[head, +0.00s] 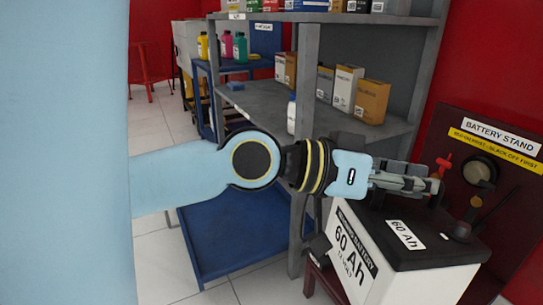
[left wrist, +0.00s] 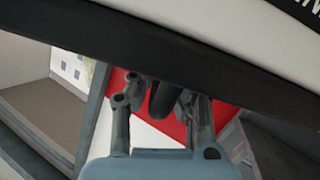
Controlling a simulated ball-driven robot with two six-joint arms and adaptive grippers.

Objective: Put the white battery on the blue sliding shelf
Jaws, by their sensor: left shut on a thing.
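The white battery (head: 351,262), with a black lid and a "60 Ah" label, stands upright on the battery stand at the lower right. My left gripper (head: 436,188) reaches across above the lid and is shut on the battery's top part; the exact grip is hard to make out. In the left wrist view, the fingers (left wrist: 165,105) have a dark rounded piece between them, below a black band and the white battery side (left wrist: 220,18). The blue sliding shelf (head: 235,240) is low at the rack, left of the battery, and looks empty where visible. My right gripper is not in view.
The red battery stand (head: 475,140) has a panel with a knob behind the battery. A grey rack (head: 300,180) with boxes (head: 358,95) and a white bottle (head: 292,114) stands behind my arm. Its post rises between blue shelf and battery. Bottles stand on a blue cart (head: 205,118) further back.

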